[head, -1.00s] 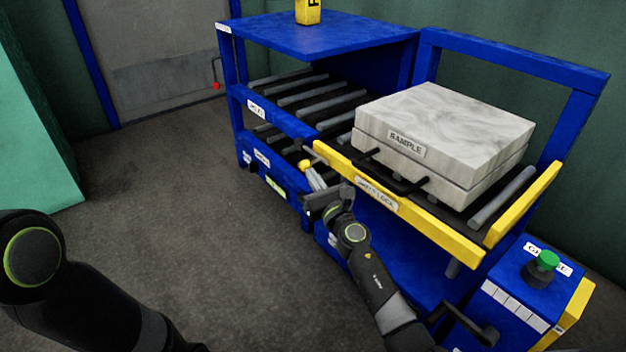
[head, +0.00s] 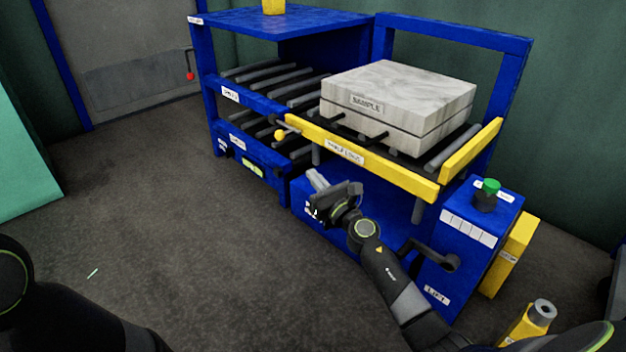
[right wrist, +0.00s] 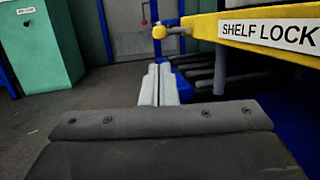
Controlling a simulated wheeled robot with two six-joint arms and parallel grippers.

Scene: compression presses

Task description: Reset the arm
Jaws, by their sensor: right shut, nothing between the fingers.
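My right gripper (head: 317,180) is shut and empty in the head view, in front of the blue press frame and below the yellow shelf lock bar (head: 385,165). Its closed fingers also show in the right wrist view (right wrist: 158,86), apart from the bar. The bar's lever with a yellow ball knob (head: 280,134) is just up and left of the gripper. The knob also shows in the right wrist view (right wrist: 159,32). My left arm is partly in view at the lower left of the head view, but its gripper is not seen.
A grey block labelled SAMPLE (head: 400,98) rests on the roller shelf behind the yellow bar. A blue control box (head: 470,235) with a green button (head: 487,194) and a crank handle (head: 430,254) stands at right. A teal cabinet (head: 20,165) is at left.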

